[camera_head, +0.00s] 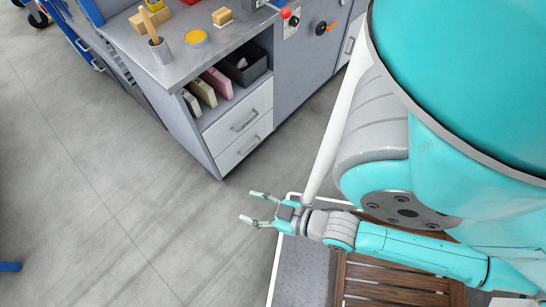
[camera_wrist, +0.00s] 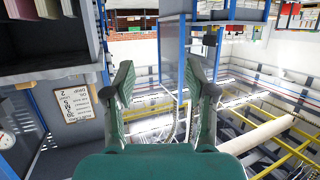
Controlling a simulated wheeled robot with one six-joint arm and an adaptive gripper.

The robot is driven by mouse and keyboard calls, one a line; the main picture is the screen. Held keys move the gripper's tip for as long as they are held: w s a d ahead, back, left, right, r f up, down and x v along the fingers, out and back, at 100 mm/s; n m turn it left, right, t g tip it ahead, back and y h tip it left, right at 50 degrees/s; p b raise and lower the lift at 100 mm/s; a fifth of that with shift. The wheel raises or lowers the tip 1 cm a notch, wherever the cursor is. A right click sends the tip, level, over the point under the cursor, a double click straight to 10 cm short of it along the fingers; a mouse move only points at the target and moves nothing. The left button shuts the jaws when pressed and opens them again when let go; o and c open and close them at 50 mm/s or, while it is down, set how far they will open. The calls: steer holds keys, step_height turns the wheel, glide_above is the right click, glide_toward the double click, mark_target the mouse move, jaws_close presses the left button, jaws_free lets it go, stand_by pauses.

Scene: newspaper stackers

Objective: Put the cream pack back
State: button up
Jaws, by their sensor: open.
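The cream pack (camera_head: 203,92) stands on edge in the open shelf of the grey cabinet (camera_head: 190,72). It is between a dark green pack (camera_head: 191,104) and a pink pack (camera_head: 218,82). My gripper (camera_head: 246,206) is open and empty, out over the floor in front of the cabinet and well apart from the packs. The wrist view shows its two green fingers (camera_wrist: 158,82) spread with nothing between them. Pale and pinkish upright items (camera_wrist: 45,9) show at the upper left there; I cannot tell if they are these packs.
A dark bin (camera_head: 243,65) shares the shelf, right of the pink pack. Two drawers (camera_head: 243,120) are shut below. A cup (camera_head: 160,50) and wooden blocks (camera_head: 222,16) stand on the cabinet top. The grey floor (camera_head: 110,200) to the left is mostly clear.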

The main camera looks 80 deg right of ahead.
steer(key=s+a+r+n+y, duration=0.1)
steer(key=s+a+r+y, duration=0.1)
steer(key=s+r, duration=0.3)
step_height(320, 180, up, 2)
steer(key=shift+s+a+r+n+t, duration=0.15)
steer(key=shift+s+a+n+t, duration=0.15)
steer(key=shift+a+n, duration=0.15)
